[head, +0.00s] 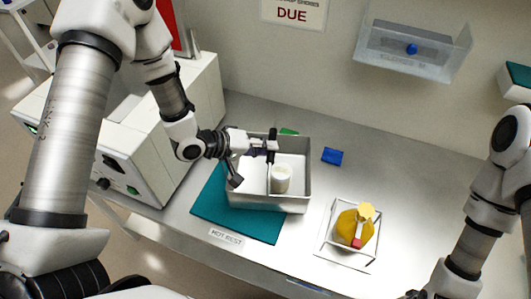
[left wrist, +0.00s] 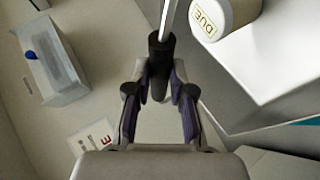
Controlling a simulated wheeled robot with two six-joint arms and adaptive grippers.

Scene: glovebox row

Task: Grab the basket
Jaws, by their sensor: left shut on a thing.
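The basket (head: 296,205) is an open grey-white bin with a carrying bar over it. It is over the right part of the teal mat (head: 213,207) and reaches past the mat's right edge; I cannot tell whether it touches down. A white jar (head: 281,180) stands inside; its "DUE" label shows in the left wrist view (left wrist: 225,15). My left gripper (head: 268,147) is shut on the dark grip of the basket's bar (left wrist: 158,62), which is between its fingers in the left wrist view. My right arm shows at the right; its fingers are out of frame.
A wire stand with a yellow flask (head: 352,228) is right of the basket. A blue block (head: 332,156) and a green item (head: 289,132) lie behind. A white machine (head: 150,140) is at the left. A clear wall bin (head: 410,52) hangs above. The bench's back right is clear.

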